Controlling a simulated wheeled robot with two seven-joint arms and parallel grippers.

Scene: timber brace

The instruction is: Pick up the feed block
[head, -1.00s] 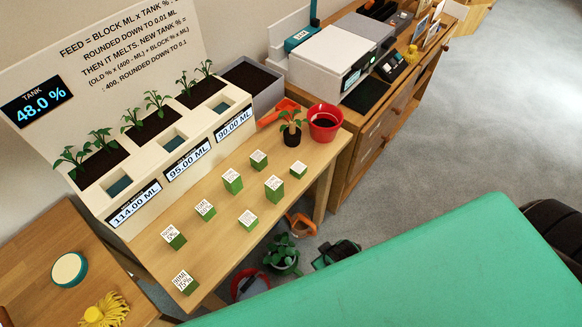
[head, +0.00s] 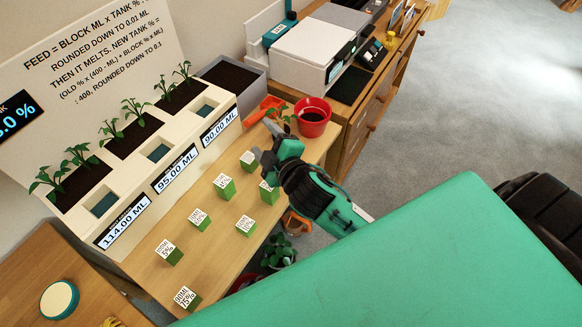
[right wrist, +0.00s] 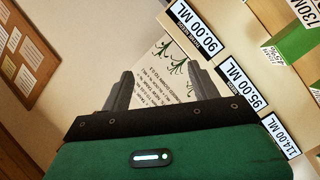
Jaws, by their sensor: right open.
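Several small feed blocks, green with white printed tops, stand apart on the wooden table (head: 218,258). They include a front one (head: 187,300), a taller middle one (head: 226,188) and a back one (head: 250,161). Their print is mostly too small to read surely. My right gripper (head: 264,143) is open and empty over the table's back right part, close to the back block in the picture. It partly hides one block (head: 267,194) on the right. The right wrist view shows its two fingers (right wrist: 160,88) apart with nothing between them, and blocks (right wrist: 296,42) at the right. My left gripper is not in view.
A cream planter (head: 150,178) with seedlings, wells and readouts of 114.00, 95.00 and 90.00 ML runs along the table's back. A red pot (head: 312,120) stands at the table's far right end. A white printer-like machine (head: 312,55) stands on a cabinet beyond.

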